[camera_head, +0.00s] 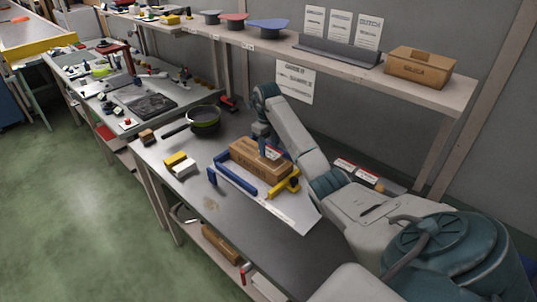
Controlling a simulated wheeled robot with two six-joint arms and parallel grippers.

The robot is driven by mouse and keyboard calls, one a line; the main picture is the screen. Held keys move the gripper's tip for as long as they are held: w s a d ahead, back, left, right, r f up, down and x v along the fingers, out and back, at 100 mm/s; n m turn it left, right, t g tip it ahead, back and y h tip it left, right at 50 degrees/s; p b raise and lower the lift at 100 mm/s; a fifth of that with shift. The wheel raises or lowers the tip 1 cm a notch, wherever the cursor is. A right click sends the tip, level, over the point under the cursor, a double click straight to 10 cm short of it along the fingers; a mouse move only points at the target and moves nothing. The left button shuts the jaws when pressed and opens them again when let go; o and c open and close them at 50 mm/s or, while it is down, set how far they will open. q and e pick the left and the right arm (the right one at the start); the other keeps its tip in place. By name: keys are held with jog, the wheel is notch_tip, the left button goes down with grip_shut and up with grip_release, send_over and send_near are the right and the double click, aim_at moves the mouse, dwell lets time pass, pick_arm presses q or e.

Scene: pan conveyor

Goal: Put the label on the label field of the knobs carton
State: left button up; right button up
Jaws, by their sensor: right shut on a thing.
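A brown carton (250,163) lies on a white board (296,212) on the bench, between a blue stop bar (236,178) and a yellow clamp (286,184). I take it for the knobs carton; its print is too small to read. My right arm reaches in from the right, and my right gripper (269,150) points down at the right part of the carton's top. It is shut on a small whitish piece (272,155), which looks like the label. I cannot tell whether the label touches the carton. The gripper and arm partly hide the carton's top and right end. My left gripper is not in view.
A pan (203,120) stands behind the carton, left of it. Yellow and white blocks (180,165) lie on the bench at the left. An upper shelf holds another carton (420,67) and upright cards (340,30). The bench front is mostly clear.

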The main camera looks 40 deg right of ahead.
aim_at(268, 151)
notch_tip(268, 151, down, 3)
jog(key=shift+f+p, duration=0.1)
jog(key=shift+p, duration=0.7)
jog(key=shift+s+a+f+b, duration=0.25)
jog(key=shift+s+f+b, duration=0.15)
jog(key=shift+f+b, duration=0.3)
jog(key=o, duration=0.9)
jog(key=shift+a+f, duration=0.1)
jog(key=shift+r, duration=0.2)
jog(key=shift+r+p, duration=0.5)
jog(key=shift+p, duration=0.15)
jog(key=shift+w+d+r+b, duration=0.1)
jog(key=shift+w+r+b, duration=0.1)
jog(key=shift+r+b, duration=0.3)
jog(key=shift+w+d+r+b, duration=0.1)
jog(key=shift+w+r+b, duration=0.1)
jog(key=shift+r+b, duration=0.25)
jog(key=r, duration=0.4)
jog(key=shift+w+d, duration=0.2)
jog(key=shift+d, duration=0.05)
jog(key=r+p, duration=0.1)
jog(key=r, duration=0.1)
jog(key=r+p, duration=0.2)
jog(key=shift+s+a+r, duration=0.1)
jog(key=shift+a+r, duration=0.1)
jog(key=shift+r, duration=0.2)
jog(key=shift+d+r+p, duration=0.1)
jog(key=shift+r+p, duration=0.55)
jog(key=shift+p, duration=0.05)
